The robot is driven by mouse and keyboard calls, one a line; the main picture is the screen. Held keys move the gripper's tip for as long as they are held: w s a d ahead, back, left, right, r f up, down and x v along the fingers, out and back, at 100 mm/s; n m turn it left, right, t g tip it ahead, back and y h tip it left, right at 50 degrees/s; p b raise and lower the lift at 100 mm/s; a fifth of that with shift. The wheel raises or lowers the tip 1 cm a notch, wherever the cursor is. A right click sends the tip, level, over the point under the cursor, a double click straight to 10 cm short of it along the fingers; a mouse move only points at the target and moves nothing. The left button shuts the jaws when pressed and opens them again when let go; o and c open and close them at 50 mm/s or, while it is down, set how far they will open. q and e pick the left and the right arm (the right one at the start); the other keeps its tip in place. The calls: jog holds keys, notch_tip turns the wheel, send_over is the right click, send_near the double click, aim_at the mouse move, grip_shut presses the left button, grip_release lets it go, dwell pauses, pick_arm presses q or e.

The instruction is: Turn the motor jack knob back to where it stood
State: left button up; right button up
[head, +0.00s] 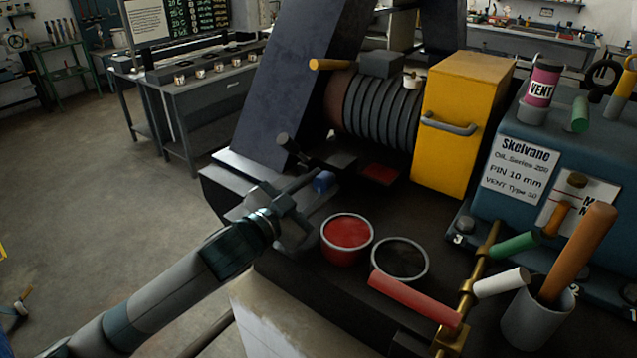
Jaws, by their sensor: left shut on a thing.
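My right gripper is not in view.
A red-filled cup (347,240) and a dark round container (400,259) stand right of the gripper. A dark slanted panel (297,80) rises behind the gripper.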

pick_arm(q)
jog(key=shift+m, duration=0.3)
jog(key=o, duration=1)
jog(key=shift+o, duration=0.2)
jog(key=shift+s, duration=0.1)
